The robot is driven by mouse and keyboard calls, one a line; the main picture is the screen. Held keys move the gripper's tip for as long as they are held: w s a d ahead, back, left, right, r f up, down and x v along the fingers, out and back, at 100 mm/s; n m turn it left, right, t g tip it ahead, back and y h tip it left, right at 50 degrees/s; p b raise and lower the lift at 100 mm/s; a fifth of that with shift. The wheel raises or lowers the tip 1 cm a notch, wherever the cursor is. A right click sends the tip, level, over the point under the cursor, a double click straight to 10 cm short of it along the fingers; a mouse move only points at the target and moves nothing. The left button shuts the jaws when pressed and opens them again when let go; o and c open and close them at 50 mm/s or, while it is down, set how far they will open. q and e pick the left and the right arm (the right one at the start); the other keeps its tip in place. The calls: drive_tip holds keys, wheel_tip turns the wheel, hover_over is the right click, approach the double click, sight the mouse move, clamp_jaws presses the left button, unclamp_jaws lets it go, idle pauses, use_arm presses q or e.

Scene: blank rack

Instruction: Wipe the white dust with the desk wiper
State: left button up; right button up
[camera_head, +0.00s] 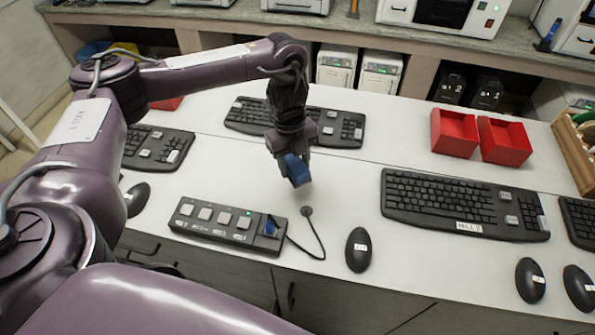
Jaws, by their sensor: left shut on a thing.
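My left gripper (290,152) reaches in from the left and points down over the middle of the white desk (345,190). It is shut on a blue block-like thing, the desk wiper (297,171), held at the fingertips. The wiper looks close to the desk top; I cannot tell whether it touches. The white dust cannot be made out against the white desk. My right gripper is not in view.
A black button box (215,222) with a cable and a mouse (358,250) stand in front of the wiper. Keyboards lie behind (345,128) and to the right (455,200). Red trays (504,141) stand at the back right. The desk between wiper and right keyboard looks clear.

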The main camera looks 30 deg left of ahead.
use_arm(q)
drive_tip(key=shift+s+a+r, duration=0.15)
drive_tip(key=shift+r, duration=1.4)
